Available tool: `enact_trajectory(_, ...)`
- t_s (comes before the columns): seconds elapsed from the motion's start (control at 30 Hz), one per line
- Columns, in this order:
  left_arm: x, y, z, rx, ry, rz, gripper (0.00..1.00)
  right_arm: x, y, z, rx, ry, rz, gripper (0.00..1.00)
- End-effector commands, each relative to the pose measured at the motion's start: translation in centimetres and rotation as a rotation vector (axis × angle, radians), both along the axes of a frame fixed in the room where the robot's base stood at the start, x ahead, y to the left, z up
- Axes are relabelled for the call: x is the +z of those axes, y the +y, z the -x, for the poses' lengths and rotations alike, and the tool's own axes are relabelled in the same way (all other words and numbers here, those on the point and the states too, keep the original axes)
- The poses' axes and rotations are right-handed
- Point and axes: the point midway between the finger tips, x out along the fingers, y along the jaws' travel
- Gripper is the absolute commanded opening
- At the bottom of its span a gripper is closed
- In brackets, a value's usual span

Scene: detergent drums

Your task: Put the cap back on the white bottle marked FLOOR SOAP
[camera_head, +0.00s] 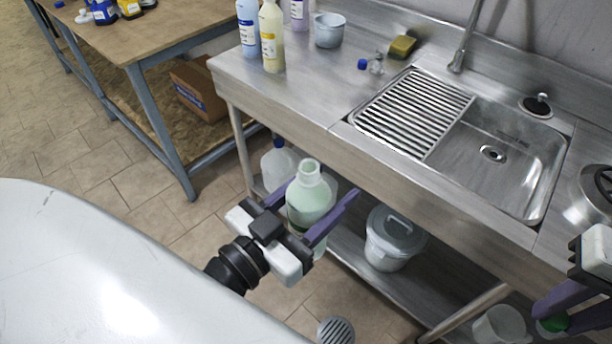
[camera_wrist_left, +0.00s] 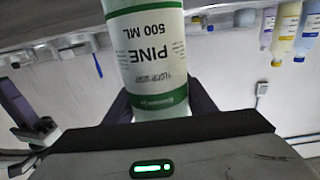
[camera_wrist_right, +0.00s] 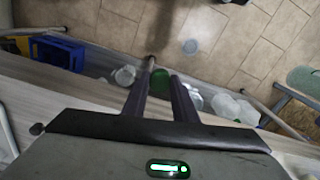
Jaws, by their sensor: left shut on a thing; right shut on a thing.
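My left gripper (camera_head: 316,198) is shut on an uncapped pale green-white bottle (camera_head: 311,196), held upright in front of the counter, its neck open. In the left wrist view this bottle (camera_wrist_left: 150,50) has a white and green label reading PINE 500 ML, upside down. My right gripper (camera_head: 560,318) is at the lower right, shut on a green cap (camera_head: 553,323), apart from the bottle. The cap (camera_wrist_right: 163,83) also shows between the fingertips in the right wrist view. I cannot read FLOOR SOAP on any bottle.
The steel counter (camera_head: 300,95) bears a blue bottle (camera_head: 248,28), a yellowish bottle (camera_head: 271,38), a grey tub (camera_head: 329,30), a small blue-capped item (camera_head: 363,64) and a sponge (camera_head: 402,46). A sink (camera_head: 500,165) is at right. A lidded bucket (camera_head: 390,240) stands on the lower shelf.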

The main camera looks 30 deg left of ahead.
Motion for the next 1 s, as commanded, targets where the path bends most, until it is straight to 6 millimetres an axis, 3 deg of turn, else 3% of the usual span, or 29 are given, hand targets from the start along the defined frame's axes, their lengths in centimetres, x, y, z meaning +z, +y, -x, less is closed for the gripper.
enact_trajectory(0.3,0.8,-6.8,-1.9,-0.317,-0.012,-0.006,0.05,0.0,0.0,0.0,0.000,0.000,0.000,0.05)
enact_trajectory(0.5,0.9,-9.4,-2.5,-0.433,-0.008,-0.002,0.05,0.0,0.0,0.0,0.000,0.000,0.000,0.05)
enact_trajectory(1.0,0.9,-10.5,-2.7,-0.486,-0.003,0.001,0.05,0.0,0.0,0.0,0.000,0.000,0.000,0.05)
